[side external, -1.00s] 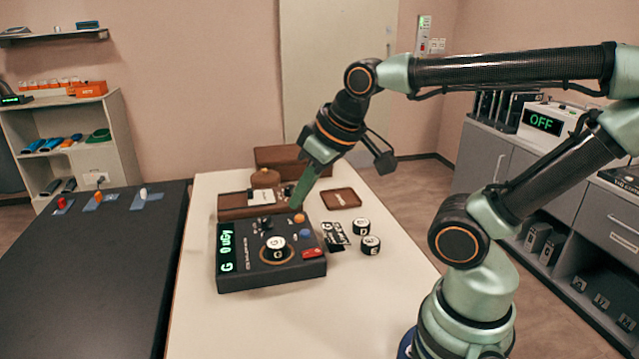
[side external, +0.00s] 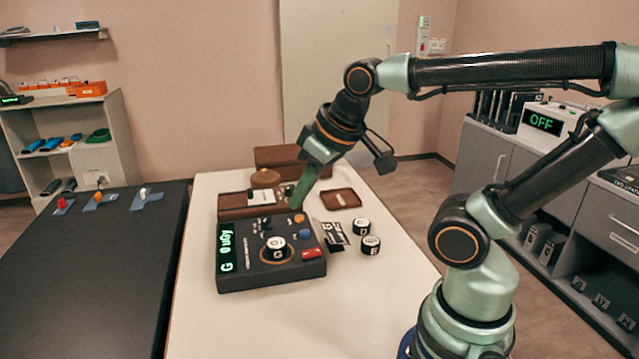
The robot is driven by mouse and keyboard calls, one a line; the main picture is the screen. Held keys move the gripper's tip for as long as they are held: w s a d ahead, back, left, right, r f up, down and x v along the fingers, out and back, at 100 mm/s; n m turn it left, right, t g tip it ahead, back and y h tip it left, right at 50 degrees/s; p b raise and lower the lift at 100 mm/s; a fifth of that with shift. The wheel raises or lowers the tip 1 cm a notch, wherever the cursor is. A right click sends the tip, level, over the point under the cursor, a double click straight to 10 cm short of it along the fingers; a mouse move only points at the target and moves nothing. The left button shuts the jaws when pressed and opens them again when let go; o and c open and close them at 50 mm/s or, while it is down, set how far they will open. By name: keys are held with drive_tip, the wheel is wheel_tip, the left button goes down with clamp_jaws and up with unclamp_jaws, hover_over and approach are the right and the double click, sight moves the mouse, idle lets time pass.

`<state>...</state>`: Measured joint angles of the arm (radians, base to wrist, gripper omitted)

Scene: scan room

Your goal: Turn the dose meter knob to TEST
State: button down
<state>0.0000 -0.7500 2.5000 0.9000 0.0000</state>
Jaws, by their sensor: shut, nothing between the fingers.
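The dose meter (side external: 243,276) is a dark box on the light table, with a lit green display (side external: 227,247) that shows "G" and a zero reading. Its knob (side external: 277,245) is a round black-and-white piece lettered "G" inside an orange ring. An orange button (side external: 299,218), a blue button (side external: 305,234) and a red piece (side external: 313,253) sit along its right side. My gripper (side external: 294,207) is shut and empty, its green fingers pointing down just above the orange button, behind the knob. I cannot tell whether it touches the button. Small panel lettering is unreadable.
Two black-and-white knobs (side external: 361,227) and a label card (side external: 335,232) lie right of the meter. A brown tray (side external: 341,199) and brown cases (side external: 281,156) stand behind. The table (side external: 340,310) is clear in front. A dark bed (side external: 92,270) is at left.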

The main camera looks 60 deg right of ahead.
drive_tip(key=c, duration=1.1)
unclamp_jaws()
drive_tip(key=o, duration=0.5)
drive_tip(key=shift+w+d+r, duration=0.1)
drive_tip(key=shift+w+r, duration=0.05)
drive_tip(key=shift+w, duration=0.1)
drive_tip(key=shift+o, duration=0.8)
drive_tip(key=w+d+r+g, duration=0.1)
drive_tip(key=w+d+r, duration=0.1)
drive_tip(key=w, duration=0.4)
drive_tip(key=shift+d+n+g, duration=0.3)
drive_tip(key=shift+d+n, duration=0.1)
drive_tip(key=n+g, duration=0.2)
drive_tip(key=g, duration=0.2)
hover_over(266, 219)
wheel_tip(266, 219, down, 9)
wheel_tip(266, 219, down, 12)
drive_tip(key=shift+d+f, duration=0.15)
clamp_jaws()
